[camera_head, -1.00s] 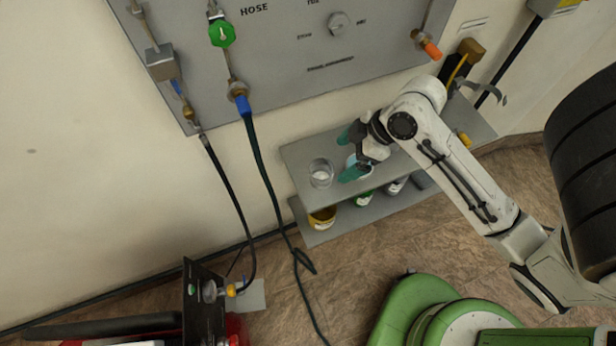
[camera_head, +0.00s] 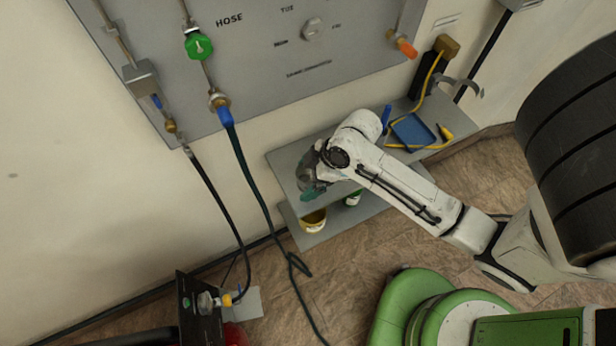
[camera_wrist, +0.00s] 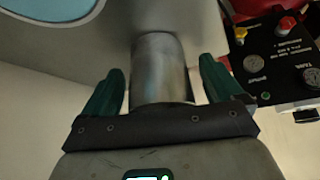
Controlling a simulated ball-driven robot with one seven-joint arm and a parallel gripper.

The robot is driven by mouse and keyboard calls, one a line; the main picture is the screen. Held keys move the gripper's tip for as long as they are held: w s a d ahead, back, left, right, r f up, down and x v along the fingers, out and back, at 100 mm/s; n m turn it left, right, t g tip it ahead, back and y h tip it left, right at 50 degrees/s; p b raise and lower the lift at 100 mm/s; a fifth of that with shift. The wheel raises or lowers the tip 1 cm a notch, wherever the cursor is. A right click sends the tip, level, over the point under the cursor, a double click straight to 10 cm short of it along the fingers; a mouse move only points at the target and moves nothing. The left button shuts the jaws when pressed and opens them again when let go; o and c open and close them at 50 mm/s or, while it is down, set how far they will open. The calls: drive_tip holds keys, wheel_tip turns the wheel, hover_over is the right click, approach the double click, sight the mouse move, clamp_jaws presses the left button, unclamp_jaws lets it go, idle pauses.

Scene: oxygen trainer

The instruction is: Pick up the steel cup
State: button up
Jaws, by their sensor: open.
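The steel cup (camera_wrist: 160,72) is a shiny grey cylinder on the grey shelf. In the wrist view it lies between the two green fingers of my gripper (camera_wrist: 162,88). The fingers are open, with a visible gap on each side of the cup. In the head view my gripper (camera_head: 309,186) is at the left end of the upper shelf (camera_head: 284,163), where the wrist and fingers largely hide the cup.
A light blue round thing (camera_wrist: 50,6) is beside the cup in the wrist view. A blue tray (camera_head: 413,131) and yellow cable lie on the shelf's right. A yellow tub (camera_head: 313,222) stands on the lower shelf. A dark hose (camera_head: 250,180) hangs left of the shelf.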

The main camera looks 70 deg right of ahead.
drive_tip(key=shift+c, duration=0.2)
drive_tip(key=c, duration=1)
drive_tip(key=shift+r, duration=0.1)
